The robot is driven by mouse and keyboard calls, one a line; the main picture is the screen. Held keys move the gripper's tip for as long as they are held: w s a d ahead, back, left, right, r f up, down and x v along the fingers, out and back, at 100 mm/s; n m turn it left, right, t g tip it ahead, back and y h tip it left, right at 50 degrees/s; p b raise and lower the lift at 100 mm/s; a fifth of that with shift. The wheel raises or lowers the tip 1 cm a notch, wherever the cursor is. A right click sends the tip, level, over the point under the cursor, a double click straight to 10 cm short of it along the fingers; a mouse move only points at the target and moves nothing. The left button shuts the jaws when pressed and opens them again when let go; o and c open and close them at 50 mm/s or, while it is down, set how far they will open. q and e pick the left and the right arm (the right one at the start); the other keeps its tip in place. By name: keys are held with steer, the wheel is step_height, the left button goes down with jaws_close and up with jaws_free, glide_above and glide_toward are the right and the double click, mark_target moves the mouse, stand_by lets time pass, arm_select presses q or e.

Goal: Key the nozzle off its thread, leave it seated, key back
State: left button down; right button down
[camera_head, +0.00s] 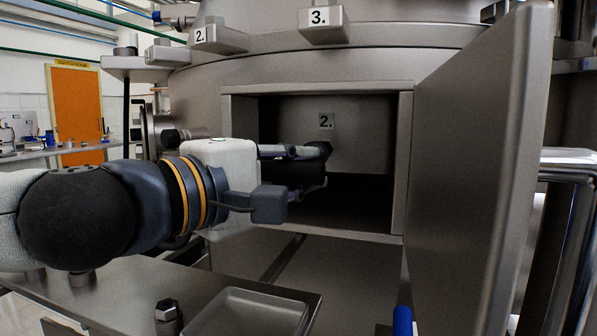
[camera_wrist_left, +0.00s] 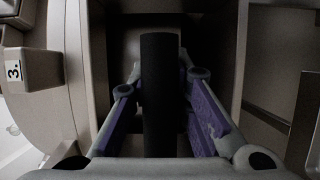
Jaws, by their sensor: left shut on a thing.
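My left gripper (camera_head: 318,168) reaches from the left into the open square hatch (camera_head: 403,165) of the steel machine. It is shut on the key, whose black round handle (camera_wrist_left: 161,95) stands between the two fingers in the left wrist view. The fingers (camera_wrist_left: 165,75) show on both sides of it, with purple inner faces. The key's far end and the nozzle are hidden in the dark hatch, so I cannot tell whether they touch. My right gripper is not in view.
The hatch door (camera_head: 478,165) stands open on the right. A "2." label (camera_head: 326,121) is on the hatch's back wall. Below left, a steel table holds a shallow tray (camera_head: 207,318) and a small hex-topped part (camera_head: 166,309). A blue-tipped bar (camera_head: 402,321) stands at the bottom.

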arm_select(q)
steer(key=shift+s+a+r, duration=0.1)
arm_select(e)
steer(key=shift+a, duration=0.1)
arm_select(q)
steer(key=shift+w+d, duration=0.25)
steer(key=shift+w, duration=0.5)
steer(key=shift+w+d, duration=0.25)
steer(key=shift+w, duration=0.45)
steer(key=shift+w+d, duration=0.25)
steer(key=shift+w, duration=0.5)
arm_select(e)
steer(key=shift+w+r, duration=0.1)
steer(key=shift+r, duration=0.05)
arm_select(q)
steer(key=shift+s+a+r+p, duration=0.15)
steer(key=shift+s+p, duration=0.15)
steer(key=shift+s, duration=0.25)
steer(key=shift+s+a+p, duration=0.15)
steer(key=shift+s+p, duration=0.1)
steer(key=shift+s, duration=0.3)
steer(key=shift+s+a, duration=0.2)
steer(key=shift+s, duration=0.25)
steer(key=shift+w+f, duration=0.1)
steer(key=shift+f, duration=0.15)
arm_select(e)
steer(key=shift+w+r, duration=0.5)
